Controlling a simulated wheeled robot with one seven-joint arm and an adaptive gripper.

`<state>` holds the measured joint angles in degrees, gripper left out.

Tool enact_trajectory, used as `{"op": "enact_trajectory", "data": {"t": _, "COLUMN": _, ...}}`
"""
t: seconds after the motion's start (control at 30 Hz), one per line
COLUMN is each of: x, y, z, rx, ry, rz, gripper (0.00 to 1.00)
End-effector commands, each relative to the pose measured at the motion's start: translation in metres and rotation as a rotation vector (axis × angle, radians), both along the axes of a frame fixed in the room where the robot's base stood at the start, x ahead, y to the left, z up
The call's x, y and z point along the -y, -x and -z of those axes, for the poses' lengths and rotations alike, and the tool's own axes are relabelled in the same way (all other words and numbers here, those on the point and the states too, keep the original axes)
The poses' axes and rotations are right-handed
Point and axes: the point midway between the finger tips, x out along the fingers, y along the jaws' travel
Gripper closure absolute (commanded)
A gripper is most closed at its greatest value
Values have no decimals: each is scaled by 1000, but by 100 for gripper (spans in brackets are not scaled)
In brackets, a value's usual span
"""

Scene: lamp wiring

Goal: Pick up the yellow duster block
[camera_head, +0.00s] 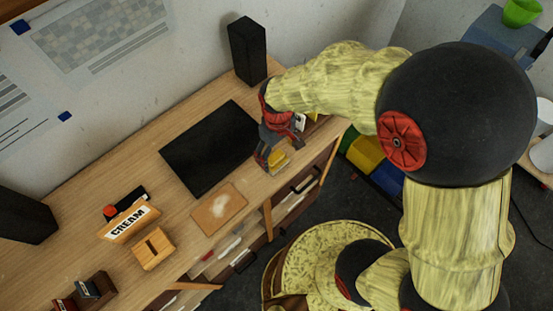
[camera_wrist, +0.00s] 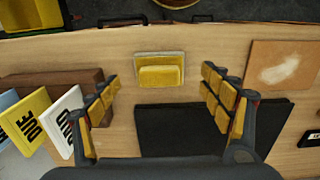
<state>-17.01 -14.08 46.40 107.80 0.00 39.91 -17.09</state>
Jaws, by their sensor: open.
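The yellow duster block (camera_wrist: 159,75) lies on the wooden desk (camera_wrist: 215,48), a yellow block on a paler, wider base, in the wrist view near the desk's front edge. It also shows in the head view (camera_head: 277,158), partly covered by my gripper. My gripper (camera_wrist: 163,80) is open and empty, with its yellow-padded fingers spread to the left and right of the block and apart from it. In the head view my gripper (camera_head: 272,158) is pointed down above the block.
A black mat (camera_head: 210,147) lies behind the block. A brown board with a pale smudge (camera_head: 220,208) lies beside it. Lettered cards (camera_wrist: 68,118) in a wooden holder stand close to my left finger in the wrist view. A black speaker (camera_head: 248,51) stands at the back.

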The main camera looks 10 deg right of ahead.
Motion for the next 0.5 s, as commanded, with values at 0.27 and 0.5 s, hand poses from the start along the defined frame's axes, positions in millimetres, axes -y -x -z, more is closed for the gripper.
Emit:
{"op": "enact_trajectory", "data": {"t": 0.27, "x": -4, "y": -8, "z": 38, "rx": -2, "ry": 0, "rz": 1, "gripper": 20}}
{"op": "enact_trajectory", "data": {"t": 0.5, "x": -4, "y": -9, "z": 45, "rx": 1, "ry": -1, "rz": 1, "gripper": 20}}
